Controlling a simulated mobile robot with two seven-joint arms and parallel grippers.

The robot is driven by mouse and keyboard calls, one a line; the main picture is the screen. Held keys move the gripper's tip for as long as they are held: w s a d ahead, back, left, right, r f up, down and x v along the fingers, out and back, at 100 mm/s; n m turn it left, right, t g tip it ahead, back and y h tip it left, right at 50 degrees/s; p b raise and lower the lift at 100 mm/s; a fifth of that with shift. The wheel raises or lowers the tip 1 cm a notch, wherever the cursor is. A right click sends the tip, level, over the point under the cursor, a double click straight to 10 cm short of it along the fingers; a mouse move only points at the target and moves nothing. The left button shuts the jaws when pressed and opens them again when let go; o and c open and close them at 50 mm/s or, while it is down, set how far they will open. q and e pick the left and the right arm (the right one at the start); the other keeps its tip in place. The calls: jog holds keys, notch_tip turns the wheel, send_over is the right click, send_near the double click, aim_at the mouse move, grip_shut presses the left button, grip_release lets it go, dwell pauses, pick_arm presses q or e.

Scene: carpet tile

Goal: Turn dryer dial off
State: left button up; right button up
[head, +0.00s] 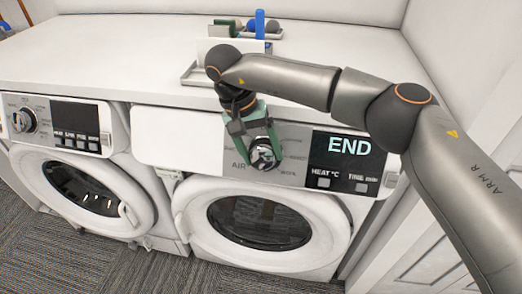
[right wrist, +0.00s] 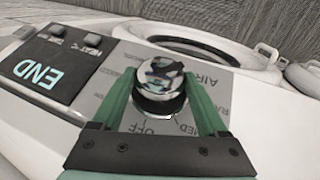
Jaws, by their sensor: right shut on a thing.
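The dryer (head: 170,150) is the right-hand machine, with its round door shut and a display (head: 348,150) that reads END. Its chrome dial (head: 263,154) sits on the grey part of the panel. My right gripper (head: 262,158) has its green fingers around the dial, one on each side. In the right wrist view the dial (right wrist: 162,85) is between the two fingers, with the word OFF on the panel just below it. The dial's pointer mark cannot be made out. My left gripper is not in view.
A second machine (head: 75,165) with its own dial (head: 23,120) stands to the left. A white counter (head: 110,60) runs above both, with a tray (head: 190,74) holding a few items at the back. Grey carpet (head: 90,255) lies in front.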

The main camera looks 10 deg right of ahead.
jog(key=c, duration=0.7)
jog(key=shift+o, duration=0.2)
